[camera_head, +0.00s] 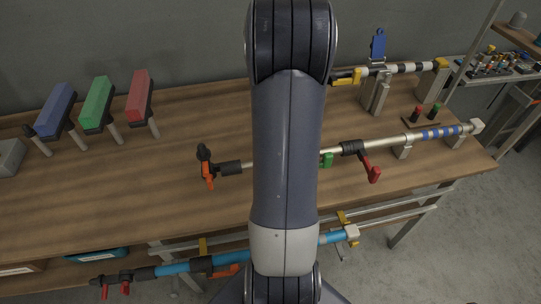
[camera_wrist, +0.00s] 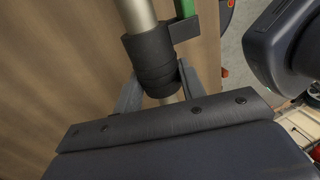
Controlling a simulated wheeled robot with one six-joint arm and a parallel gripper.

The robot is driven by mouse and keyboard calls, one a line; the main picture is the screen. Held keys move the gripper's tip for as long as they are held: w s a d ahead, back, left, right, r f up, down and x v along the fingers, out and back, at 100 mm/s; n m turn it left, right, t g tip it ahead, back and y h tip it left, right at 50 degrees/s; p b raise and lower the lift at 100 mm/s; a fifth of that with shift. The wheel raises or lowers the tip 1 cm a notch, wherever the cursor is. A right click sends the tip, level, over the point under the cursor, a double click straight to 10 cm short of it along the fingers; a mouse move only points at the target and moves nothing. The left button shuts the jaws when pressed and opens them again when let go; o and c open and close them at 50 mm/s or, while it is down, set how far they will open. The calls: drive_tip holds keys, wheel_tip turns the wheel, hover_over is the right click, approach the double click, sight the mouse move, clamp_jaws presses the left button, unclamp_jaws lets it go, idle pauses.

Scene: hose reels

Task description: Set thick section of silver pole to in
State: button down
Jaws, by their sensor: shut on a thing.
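The silver pole (camera_head: 391,142) lies across the workbench, running from an orange clamp end at the left to a support at the right. It has a black collar (camera_head: 352,147) with a red lever (camera_head: 373,170), a green lever (camera_head: 327,160) and a blue-striped part (camera_head: 441,132). My arm hides part of its middle. In the wrist view the pole (camera_wrist: 138,14) enters a black collar (camera_wrist: 150,58) beside a green lever (camera_wrist: 184,8). A narrower silver part shows below the collar. My gripper (camera_wrist: 160,88) is shut on the pole at this collar, with a finger at each side.
A blue pole (camera_head: 175,268) lies below the bench front. Blue, green and red blocks (camera_head: 97,105) stand at the left.

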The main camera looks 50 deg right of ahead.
drive_tip(key=shift+d, duration=0.15)
drive_tip(key=c, duration=0.9)
unclamp_jaws()
drive_tip(key=shift+s, duration=0.15)
drive_tip(key=shift+r, duration=0.1)
drive_tip(key=v, duration=1)
drive_tip(key=shift+r+b, duration=0.3)
drive_tip(key=shift+f, duration=0.1)
drive_tip(key=x, duration=1)
drive_tip(key=shift+f+p, duration=0.1)
drive_tip(key=shift+p, duration=0.25)
drive_tip(key=shift+w+a+f, duration=0.2)
drive_tip(key=shift+a+f, duration=0.05)
drive_tip(key=shift+w+a, duration=0.4)
drive_tip(key=shift+a, duration=0.2)
